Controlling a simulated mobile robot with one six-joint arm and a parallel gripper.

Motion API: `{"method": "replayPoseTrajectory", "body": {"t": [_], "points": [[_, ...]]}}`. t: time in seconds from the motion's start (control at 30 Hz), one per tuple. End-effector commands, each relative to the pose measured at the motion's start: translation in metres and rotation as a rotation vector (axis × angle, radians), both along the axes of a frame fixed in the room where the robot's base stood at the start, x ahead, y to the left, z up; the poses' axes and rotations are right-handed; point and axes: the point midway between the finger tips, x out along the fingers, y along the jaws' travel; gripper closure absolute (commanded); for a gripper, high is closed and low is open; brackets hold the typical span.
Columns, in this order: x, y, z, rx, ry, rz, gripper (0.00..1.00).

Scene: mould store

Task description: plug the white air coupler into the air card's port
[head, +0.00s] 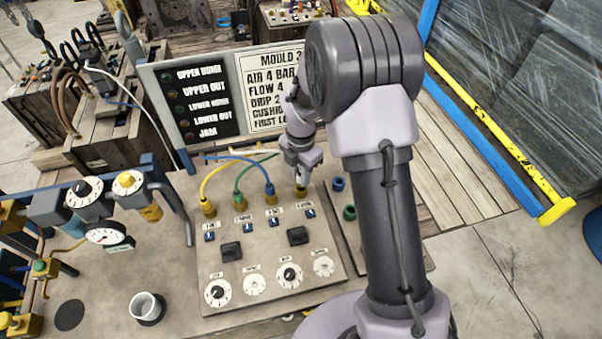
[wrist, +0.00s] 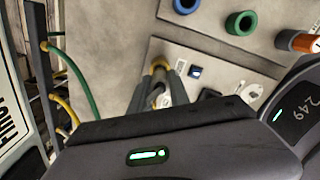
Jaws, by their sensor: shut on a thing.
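My gripper (head: 300,168) is shut on the white air coupler (head: 301,176), pointing down at the back right of the beige air card (head: 270,245). The coupler's end is at the rightmost brass port (head: 301,191); I cannot tell whether it is seated in it. Yellow (head: 208,205), green (head: 239,198) and blue (head: 270,188) hoses stand in the other ports to the left.
A sign board (head: 235,90) stands close behind the ports. A narrow plate to the right carries a blue coupler (head: 338,184) and a green coupler (head: 349,212); an orange one (wrist: 297,41) shows in the wrist view. Gauges (head: 107,233) and a white cup (head: 147,307) are at left.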

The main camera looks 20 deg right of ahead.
Motion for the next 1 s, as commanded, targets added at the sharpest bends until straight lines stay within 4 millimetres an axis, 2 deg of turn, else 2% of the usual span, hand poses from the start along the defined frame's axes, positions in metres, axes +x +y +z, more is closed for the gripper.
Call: {"method": "replayPoseTrajectory", "body": {"t": [0.6, 1.0], "points": [[0.0, 0.0, -0.003, 0.0, 0.0, 0.0, 1.0], [0.0, 0.0, -0.012, 0.0, 0.0, 0.0, 1.0]]}}
